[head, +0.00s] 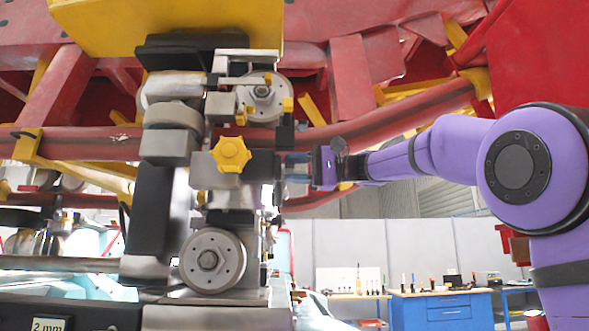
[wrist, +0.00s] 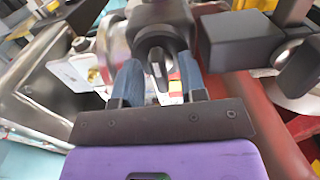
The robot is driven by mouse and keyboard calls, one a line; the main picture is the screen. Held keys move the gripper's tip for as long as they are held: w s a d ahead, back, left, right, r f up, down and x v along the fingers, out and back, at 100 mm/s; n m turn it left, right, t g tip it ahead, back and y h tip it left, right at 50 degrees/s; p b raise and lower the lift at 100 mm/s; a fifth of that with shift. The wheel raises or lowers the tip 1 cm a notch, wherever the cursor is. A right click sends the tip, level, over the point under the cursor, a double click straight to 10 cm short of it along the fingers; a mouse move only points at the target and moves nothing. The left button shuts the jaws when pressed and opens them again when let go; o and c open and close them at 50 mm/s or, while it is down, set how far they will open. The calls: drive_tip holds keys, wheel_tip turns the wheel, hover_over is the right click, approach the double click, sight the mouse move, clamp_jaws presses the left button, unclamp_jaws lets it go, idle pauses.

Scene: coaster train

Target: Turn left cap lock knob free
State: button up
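In the head view, my gripper (head: 297,168) is level at the right side of a grey metal block on the wheel assembly. A yellow star-shaped knob (head: 231,154) sits on the block's front face, to the left of my gripper and apart from it. In the wrist view, my gripper (wrist: 158,72) has its two blue fingers apart, one on each side of a dark knob-like part (wrist: 161,30) with a narrow end pointing toward the camera. I cannot tell whether the fingers press on it. Which knob is the left cap lock knob is not clear from these frames.
A round wheel (head: 212,260) sits below the block and another (head: 262,96) above it. A red tube (head: 400,120) runs above my arm. In the wrist view, a dark block (wrist: 240,40) stands close right of the fingers. A blue workbench (head: 442,308) stands far behind.

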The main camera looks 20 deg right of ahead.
drive_tip(key=c, duration=0.6)
drive_tip(key=shift+c, duration=0.2)
